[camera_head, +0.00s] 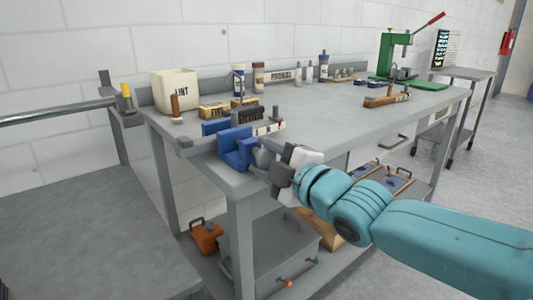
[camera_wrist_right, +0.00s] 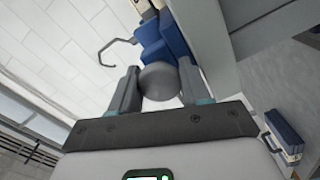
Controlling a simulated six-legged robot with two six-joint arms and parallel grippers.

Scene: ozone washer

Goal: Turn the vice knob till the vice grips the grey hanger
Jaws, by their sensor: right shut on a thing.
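The blue vice (camera_head: 235,148) is fixed at the near left corner of the grey workbench. Its round grey knob (camera_head: 262,157) faces my right gripper (camera_head: 273,165). In the right wrist view the knob (camera_wrist_right: 158,80) sits between my two fingers, which are shut on it, with the blue vice (camera_wrist_right: 155,40) just beyond. A thin grey hook, which looks like the hanger (camera_wrist_right: 118,42), sticks out to the left of the vice there. I cannot tell whether the vice jaws touch it. My left gripper is not in view.
The grey workbench (camera_head: 310,115) holds a white lint bin (camera_head: 175,90), several bottles along the back and a green press (camera_head: 395,55). A lower shelf carries a grey box (camera_head: 275,255) and an orange item (camera_head: 207,237). The bench middle is clear.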

